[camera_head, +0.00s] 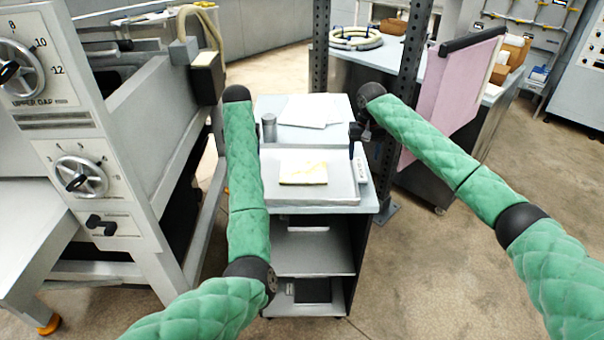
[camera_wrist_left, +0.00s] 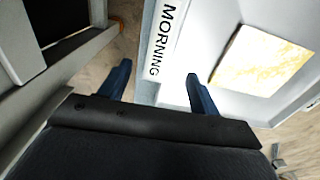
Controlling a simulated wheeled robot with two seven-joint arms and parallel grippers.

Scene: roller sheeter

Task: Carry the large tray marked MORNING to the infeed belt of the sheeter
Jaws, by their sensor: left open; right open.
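The large tray (camera_head: 335,193) is pale grey and lies on top of a cart, with a flat yellowish slab (camera_head: 303,173) on it. In the left wrist view the MORNING label (camera_wrist_left: 166,40) runs along the tray's edge, beside the slab (camera_wrist_left: 262,60). My left gripper (camera_wrist_left: 156,75) is open, its two fingers apart on either side of the labelled edge; contact cannot be told. In the head view its fingers are hidden behind my left arm. My right gripper (camera_head: 358,131) is open, near the tray's far right corner, seen small and dark.
The sheeter (camera_head: 150,110) with its dials stands at the left; a flat grey surface (camera_head: 30,235) juts from it at the lower left. Papers (camera_head: 308,110) and a grey cylinder (camera_head: 269,127) sit behind the tray. A post (camera_head: 320,50) and a pink panel (camera_head: 450,95) stand behind right.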

